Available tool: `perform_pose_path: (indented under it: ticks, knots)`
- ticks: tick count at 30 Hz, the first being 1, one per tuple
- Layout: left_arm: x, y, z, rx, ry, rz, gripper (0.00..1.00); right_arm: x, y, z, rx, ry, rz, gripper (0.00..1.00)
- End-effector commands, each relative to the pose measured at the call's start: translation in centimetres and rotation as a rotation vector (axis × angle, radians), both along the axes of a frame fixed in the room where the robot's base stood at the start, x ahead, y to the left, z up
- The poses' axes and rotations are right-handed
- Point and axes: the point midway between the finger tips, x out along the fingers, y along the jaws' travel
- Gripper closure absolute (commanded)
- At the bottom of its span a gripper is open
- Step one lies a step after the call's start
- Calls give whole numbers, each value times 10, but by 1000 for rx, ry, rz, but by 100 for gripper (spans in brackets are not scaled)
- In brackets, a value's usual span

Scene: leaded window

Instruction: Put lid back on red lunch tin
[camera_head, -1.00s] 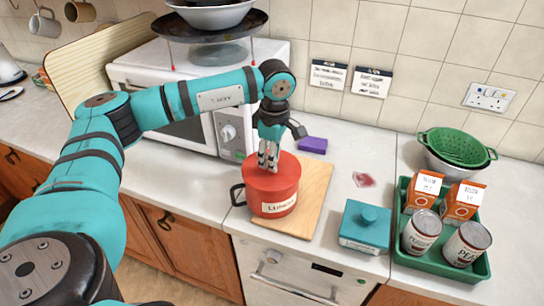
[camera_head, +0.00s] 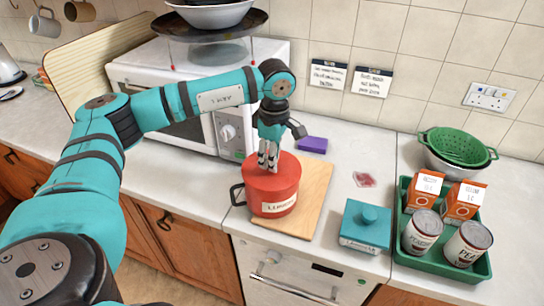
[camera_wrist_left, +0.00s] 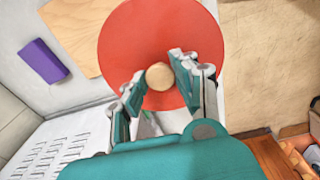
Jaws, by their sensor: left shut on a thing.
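The red lunch tin (camera_head: 288,196) stands upright on a wooden board, with a pale label on its front and a dark handle at its left. The red lid (camera_head: 287,172) lies level over the tin's top; from here I cannot tell whether a thin gap is left. My left gripper (camera_head: 268,164) points down from above and is shut on the lid's knob. In the left wrist view, the round wooden knob (camera_wrist_left: 160,76) sits between the fingertips, and the lid (camera_wrist_left: 190,30) hides the tin below. My right gripper is out of view.
The wooden board (camera_head: 316,178) lies by the microwave (camera_head: 185,125). A teal lidded box (camera_head: 366,222) stands to the right, then a green tray (camera_head: 437,258) with cans and cartons. A purple sponge (camera_head: 312,144) lies behind. The counter between board and box is clear.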

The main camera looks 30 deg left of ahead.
Motion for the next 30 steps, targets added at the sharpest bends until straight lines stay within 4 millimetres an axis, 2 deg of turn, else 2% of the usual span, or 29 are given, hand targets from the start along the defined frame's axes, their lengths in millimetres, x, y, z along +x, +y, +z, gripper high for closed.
perform_pose_path:
  ticks: [4,5,10,16,21,30]
  knots:
    - [0,0,0,0,0,0,100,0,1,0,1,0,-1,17]
    - [0,0,0,0,0,0,68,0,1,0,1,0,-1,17]
    - [0,0,0,0,0,0,45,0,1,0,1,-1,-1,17]
    - [0,0,0,0,0,0,44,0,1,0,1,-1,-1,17]
    - [0,0,0,1,0,0,22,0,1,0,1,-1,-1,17]
    - [0,0,1,0,0,0,21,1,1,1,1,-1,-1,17]
